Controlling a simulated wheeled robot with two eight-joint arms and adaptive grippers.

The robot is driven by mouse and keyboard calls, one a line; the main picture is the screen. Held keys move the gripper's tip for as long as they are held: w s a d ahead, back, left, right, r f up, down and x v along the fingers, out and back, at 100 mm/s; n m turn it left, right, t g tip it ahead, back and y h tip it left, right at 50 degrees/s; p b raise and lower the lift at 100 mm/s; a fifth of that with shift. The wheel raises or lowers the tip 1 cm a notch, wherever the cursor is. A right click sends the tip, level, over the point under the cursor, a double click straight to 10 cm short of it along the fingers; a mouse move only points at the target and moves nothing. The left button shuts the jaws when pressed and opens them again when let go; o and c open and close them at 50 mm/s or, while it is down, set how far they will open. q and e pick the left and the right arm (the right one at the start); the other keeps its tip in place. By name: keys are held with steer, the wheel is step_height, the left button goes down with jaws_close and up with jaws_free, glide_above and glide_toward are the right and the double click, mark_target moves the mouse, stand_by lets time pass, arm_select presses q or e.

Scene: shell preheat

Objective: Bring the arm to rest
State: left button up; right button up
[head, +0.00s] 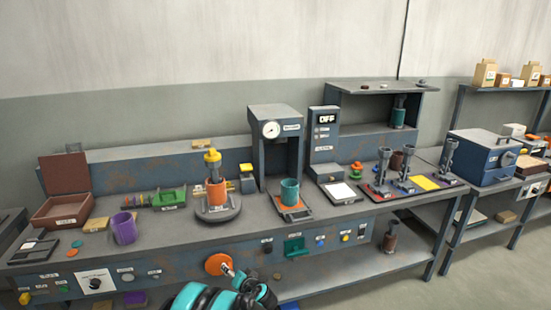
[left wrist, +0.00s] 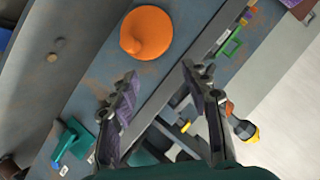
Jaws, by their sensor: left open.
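My left gripper (left wrist: 159,74) is open in the left wrist view, with nothing between its fingers. Just beyond its fingertips is a round orange knob (left wrist: 147,34), apart from them. In the head view my left gripper (head: 236,276) is low in the middle, in front of the bench, close to the orange knob (head: 218,263) on the bench's front panel. My teal arm comes in from the bottom edge. My right gripper is not in view.
The bench (head: 165,236) holds a purple cup (head: 123,228), a teal cup (head: 290,191) under a gauge press (head: 270,150), and an orange-and-yellow assembly (head: 216,192) on a round base. A panel (head: 324,140) reads OFF. A blue box (head: 484,158) stands at right. Open floor lies front right.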

arm_select(q)
steer(key=s+a+r+n+g+h, duration=0.1)
steer(key=s+a+r+h, duration=0.1)
steer(key=s+r, duration=0.65)
steer(key=s+a+r+g+h, duration=0.1)
steer(key=s+a+r+g, duration=0.15)
steer(key=s+r, duration=0.6)
steer(key=s+d+f+h, duration=0.1)
steer(key=s+h, duration=0.1)
steer(key=s, duration=0.9)
steer(key=s+d+f+n+h, duration=0.1)
steer(key=s+d+h, duration=0.1)
steer(key=s, duration=0.8)
steer(key=shift+s, duration=0.35)
steer(key=shift+f, duration=0.1)
